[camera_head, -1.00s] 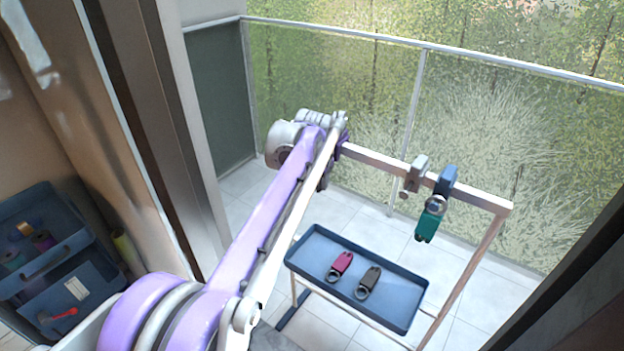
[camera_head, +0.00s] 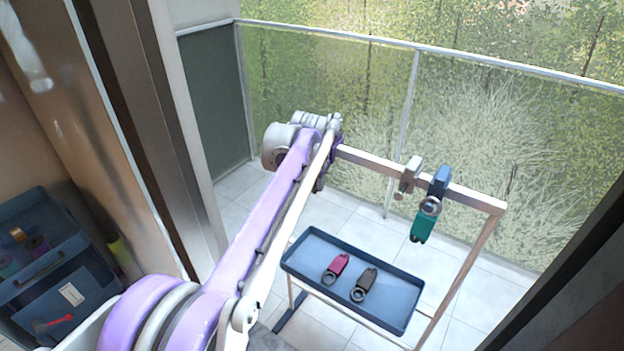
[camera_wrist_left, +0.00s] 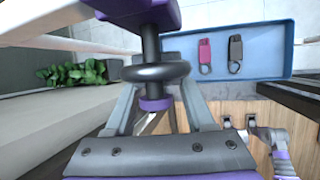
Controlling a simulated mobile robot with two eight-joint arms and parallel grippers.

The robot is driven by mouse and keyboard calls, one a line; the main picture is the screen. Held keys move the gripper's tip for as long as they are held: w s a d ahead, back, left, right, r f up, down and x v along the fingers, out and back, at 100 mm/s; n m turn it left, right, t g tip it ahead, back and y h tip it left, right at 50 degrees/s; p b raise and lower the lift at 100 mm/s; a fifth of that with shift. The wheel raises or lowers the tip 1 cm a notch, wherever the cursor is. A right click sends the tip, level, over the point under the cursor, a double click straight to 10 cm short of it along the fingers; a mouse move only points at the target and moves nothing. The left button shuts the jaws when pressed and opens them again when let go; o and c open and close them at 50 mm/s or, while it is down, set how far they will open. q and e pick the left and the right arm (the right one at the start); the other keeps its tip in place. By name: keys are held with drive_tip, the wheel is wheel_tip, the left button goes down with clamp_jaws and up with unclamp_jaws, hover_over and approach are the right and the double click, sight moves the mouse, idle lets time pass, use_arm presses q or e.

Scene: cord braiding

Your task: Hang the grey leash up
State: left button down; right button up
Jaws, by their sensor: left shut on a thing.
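My left arm reaches to the left end of the rack's bar (camera_head: 375,164), and its gripper is hidden behind the wrist in the head view. In the left wrist view my left gripper (camera_wrist_left: 160,92) is shut on the grey leash, which is mostly hidden between the fingers. The leash's dark grey ring (camera_wrist_left: 155,72) appears to be around the peg of a purple hook (camera_wrist_left: 150,38). A teal leash (camera_head: 422,226) hangs from a blue hook (camera_head: 439,182). A pale grey hook (camera_head: 409,174) on the bar is empty. My right gripper is out of view.
A blue tray (camera_head: 393,312) under the bar holds a crimson leash (camera_head: 337,267) and a dark leash (camera_head: 364,283). A glass railing (camera_head: 330,80) stands behind the rack. Blue bins (camera_head: 40,215) are at the lower left, beyond the door frame.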

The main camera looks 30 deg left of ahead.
use_arm(q)
drive_tip(key=shift+f, duration=0.2)
idle(0.5)
unclamp_jaws()
idle(0.5)
drive_tip(key=p+v, duration=0.3)
drive_tip(key=v, duration=0.3)
drive_tip(key=shift+p, duration=0.35)
idle(0.5)
